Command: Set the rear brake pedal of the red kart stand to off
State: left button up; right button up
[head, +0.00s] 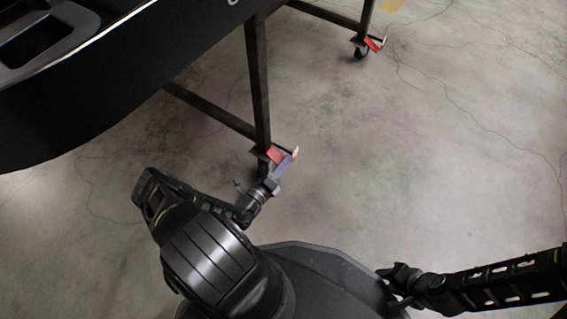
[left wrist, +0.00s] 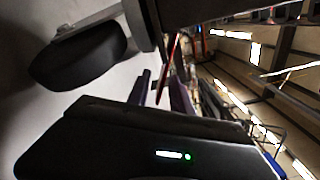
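A dark stand leg (head: 258,85) ends in a caster with a red brake pedal (head: 275,155), which has a pale tip beside it. My left gripper (head: 283,167) is right at this pedal, its purple fingers overlapping it in the head view. In the left wrist view, two purple fingers (left wrist: 162,95) stand apart, with the thin red pedal edge (left wrist: 169,65) seen between them. Whether they touch it is unclear. A dark wheel (left wrist: 80,55) shows at left there. My right gripper (head: 392,278) is low at right, away from the stand; its fingers are unclear.
A second caster with a red pedal (head: 373,45) stands further back on another leg. The black kart body (head: 120,75) overhangs at upper left. A low bar (head: 210,110) joins the near leg. The concrete floor (head: 450,150) at right is clear.

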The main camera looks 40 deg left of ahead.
pick_arm(q)
jog(key=shift+c, duration=0.5)
grip_shut()
dwell(0.8)
